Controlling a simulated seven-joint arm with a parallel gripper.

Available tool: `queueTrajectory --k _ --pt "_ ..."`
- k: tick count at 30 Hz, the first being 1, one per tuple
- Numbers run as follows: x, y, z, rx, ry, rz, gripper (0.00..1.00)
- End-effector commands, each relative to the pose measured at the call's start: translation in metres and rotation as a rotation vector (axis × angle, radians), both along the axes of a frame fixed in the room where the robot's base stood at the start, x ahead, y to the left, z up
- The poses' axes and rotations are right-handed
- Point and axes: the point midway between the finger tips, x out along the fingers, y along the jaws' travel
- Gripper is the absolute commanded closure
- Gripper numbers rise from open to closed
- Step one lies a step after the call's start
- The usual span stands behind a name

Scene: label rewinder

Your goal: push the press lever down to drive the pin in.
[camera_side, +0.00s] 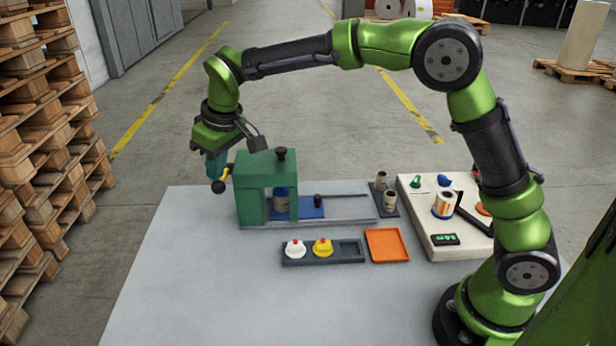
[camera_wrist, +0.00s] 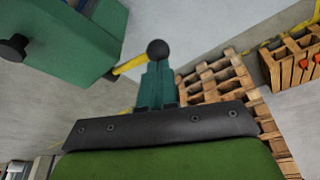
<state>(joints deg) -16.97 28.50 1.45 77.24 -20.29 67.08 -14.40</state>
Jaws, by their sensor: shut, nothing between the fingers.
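The green press (camera_side: 265,188) stands at the left of its grey base, and its green body also fills the upper left of the wrist view (camera_wrist: 70,40). Its lever has a short yellow arm (camera_wrist: 130,65) ending in a black ball knob (camera_side: 218,187), left of the press. My gripper (camera_side: 213,172) is shut and empty, pointing down at the knob. In the wrist view the knob (camera_wrist: 157,49) shows just beyond the teal fingertips; I cannot tell whether they touch. No pin can be made out.
A blue slide (camera_side: 312,208) with a black handle lies on the rail right of the press. A dark tray (camera_side: 350,250) with a white and a yellow piece, an orange tray (camera_side: 386,245) and a pale rewinder panel (camera_side: 420,222) lie further right. The table's left front (camera_side: 180,290) is clear.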

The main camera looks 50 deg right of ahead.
Motion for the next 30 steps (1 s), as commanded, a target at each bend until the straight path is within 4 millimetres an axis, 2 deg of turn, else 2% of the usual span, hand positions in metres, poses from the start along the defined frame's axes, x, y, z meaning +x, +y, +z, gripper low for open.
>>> queueTrajectory --k 30 --pt "0.000 -0.001 -0.034 -0.001 0.000 0.000 1.00"
